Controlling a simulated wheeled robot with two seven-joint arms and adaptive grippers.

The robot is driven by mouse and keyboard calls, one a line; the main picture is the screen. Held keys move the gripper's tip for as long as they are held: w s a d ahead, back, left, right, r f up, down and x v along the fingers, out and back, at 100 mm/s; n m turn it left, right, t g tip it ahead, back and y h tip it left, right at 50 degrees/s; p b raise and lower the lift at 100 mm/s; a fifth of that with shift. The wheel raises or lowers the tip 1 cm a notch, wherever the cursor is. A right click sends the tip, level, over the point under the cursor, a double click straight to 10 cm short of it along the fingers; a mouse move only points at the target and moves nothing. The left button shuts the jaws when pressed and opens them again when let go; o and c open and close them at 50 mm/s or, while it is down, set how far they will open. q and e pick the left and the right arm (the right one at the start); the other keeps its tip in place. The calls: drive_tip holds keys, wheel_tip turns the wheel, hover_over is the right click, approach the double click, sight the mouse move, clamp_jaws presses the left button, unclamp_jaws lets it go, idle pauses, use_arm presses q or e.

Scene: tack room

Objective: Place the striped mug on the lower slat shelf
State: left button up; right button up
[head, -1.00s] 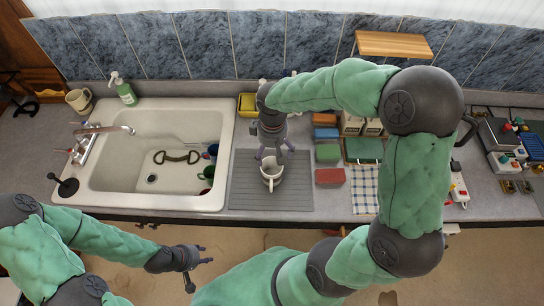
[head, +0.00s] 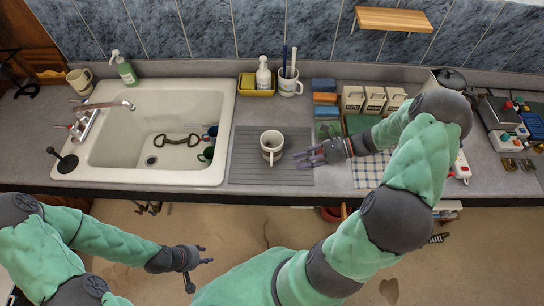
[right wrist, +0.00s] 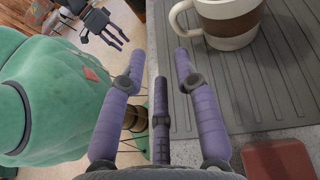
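The striped mug (head: 271,143), off-white with a brown band, stands upright on the grey ribbed drain mat (head: 245,172), its handle toward the counter's front. In the right wrist view the mug (right wrist: 228,20) is at the top right, partly cut off. My right gripper (head: 310,154) is open and empty at the mat's right side, apart from the mug; its spread fingers show in the right wrist view (right wrist: 160,60). My left gripper (head: 205,256) is open and empty in front of the counter. One slatted wooden shelf (head: 395,19) shows on the tiled wall; no second shelf is in view.
The sink (head: 228,110) lies left of the mat, with mugs inside. A yellow tray (head: 257,91), a soap bottle (head: 263,73) and a mug of brushes (head: 289,86) stand behind. Coloured blocks (head: 325,99), white boxes (head: 374,99) and a checked cloth (head: 368,173) lie right.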

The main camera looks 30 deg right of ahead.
sight(272, 151)
drive_tip(key=shift+d+f+m+t, duration=0.2)
drive_tip(key=shift+d+m+t, duration=0.65)
drive_tip(key=shift+m+t, duration=0.15)
drive_tip(key=x, duration=0.4)
drive_tip(key=shift+w+a, duration=0.1)
drive_tip(key=shift+w, duration=0.05)
drive_tip(key=shift+x, duration=3.2)
drive_tip(key=shift+f, duration=0.1)
drive_tip(key=shift+c, duration=0.3)
clamp_jaws()
